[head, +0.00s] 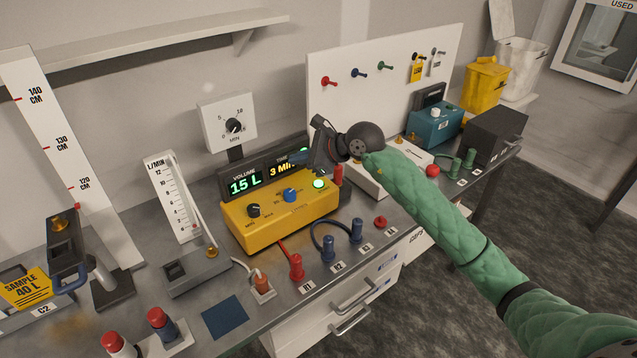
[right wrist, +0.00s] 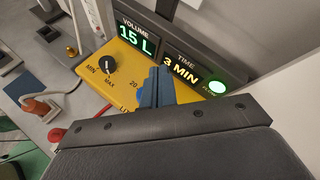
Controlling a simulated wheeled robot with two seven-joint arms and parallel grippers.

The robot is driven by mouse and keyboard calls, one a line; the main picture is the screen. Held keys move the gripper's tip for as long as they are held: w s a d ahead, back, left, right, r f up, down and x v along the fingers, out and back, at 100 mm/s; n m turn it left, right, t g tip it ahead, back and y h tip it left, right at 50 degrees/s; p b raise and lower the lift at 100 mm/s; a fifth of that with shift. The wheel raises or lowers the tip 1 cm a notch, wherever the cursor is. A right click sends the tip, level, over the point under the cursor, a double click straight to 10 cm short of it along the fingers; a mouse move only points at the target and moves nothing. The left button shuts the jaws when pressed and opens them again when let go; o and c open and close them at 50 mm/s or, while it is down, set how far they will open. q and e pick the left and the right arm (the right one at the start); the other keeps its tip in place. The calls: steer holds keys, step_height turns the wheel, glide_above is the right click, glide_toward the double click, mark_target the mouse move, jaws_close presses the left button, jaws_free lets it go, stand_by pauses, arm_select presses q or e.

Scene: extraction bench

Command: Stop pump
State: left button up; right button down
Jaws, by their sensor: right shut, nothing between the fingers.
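The yellow pump box (head: 280,214) stands on the steel bench, with a black knob (head: 253,210), a blue knob (head: 291,195) and a green-lit round button or lamp (head: 319,184) on its top. The display (head: 265,178) behind it reads 15 L and 3 MIN. My right gripper (head: 318,160) is above the box's back right part, shut and empty. In the right wrist view its fingers (right wrist: 154,88) hide most of the blue knob, and the green light (right wrist: 217,87) glows to their right. No contact can be made out. My left gripper is not in view.
Red and blue posts (head: 328,248) with a cable stand before the box. A flow gauge (head: 172,197) is at its left. A white pegboard (head: 385,85) and teal box (head: 434,122) are at the back right. A blue pad (head: 225,317) lies near the front edge.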

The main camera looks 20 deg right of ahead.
steer(key=w+d+h, duration=0.3)
steer(key=d+h, duration=0.1)
steer(key=d, duration=0.3)
glide_above(322, 184)
step_height(322, 184, down, 6)
steer(key=shift+f, duration=0.15)
steer(key=shift+f+b, duration=0.9)
steer(key=shift+b, duration=0.25)
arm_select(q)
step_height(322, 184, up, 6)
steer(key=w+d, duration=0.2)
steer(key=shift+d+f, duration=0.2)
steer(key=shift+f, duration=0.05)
arm_select(e)
steer(key=shift+f, duration=0.3)
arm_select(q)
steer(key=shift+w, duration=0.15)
arm_select(e)
steer(key=shift+n, duration=0.3)
arm_select(q)
steer(key=shift+b, duration=0.3)
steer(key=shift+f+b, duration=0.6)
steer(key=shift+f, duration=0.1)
arm_select(e)
steer(key=shift+f, duration=0.4)
